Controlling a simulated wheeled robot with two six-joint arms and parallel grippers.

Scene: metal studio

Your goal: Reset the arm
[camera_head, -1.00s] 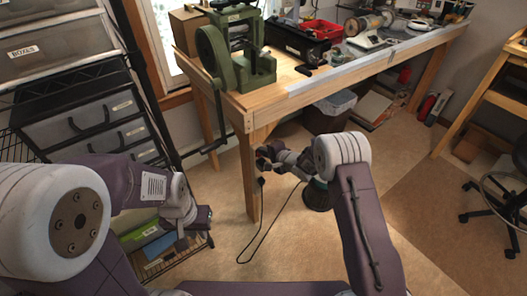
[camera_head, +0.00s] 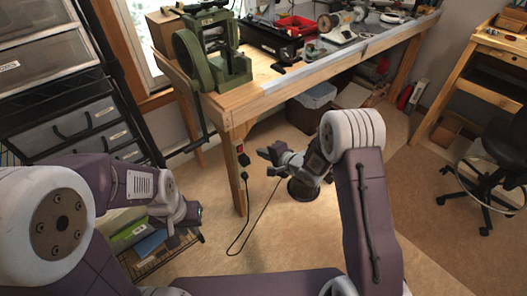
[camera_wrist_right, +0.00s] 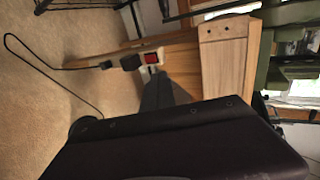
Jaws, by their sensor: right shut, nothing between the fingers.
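My right arm (camera_head: 368,215) rises from the bottom of the head view and bends at a white-ringed joint. Its gripper (camera_head: 268,153) points left, in front of the workbench's near leg, and is shut and empty. In the right wrist view a dark part of my own arm fills the bottom, and a grey gripper part (camera_wrist_right: 160,92) shows in front of the bench end. My left arm (camera_head: 95,185) comes in from the left. Its gripper (camera_head: 188,214) hangs near the lower rack shelf; its fingers are too unclear to tell whether they are open.
A wooden workbench (camera_head: 262,98) with a green machine (camera_head: 215,60) stands ahead. A red switch and a dark cable (camera_head: 248,215) hang at its near leg. A drawer rack (camera_head: 75,125) stands at left, a wheeled chair (camera_head: 490,165) at right. The floor (camera_head: 430,250) at lower right is clear.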

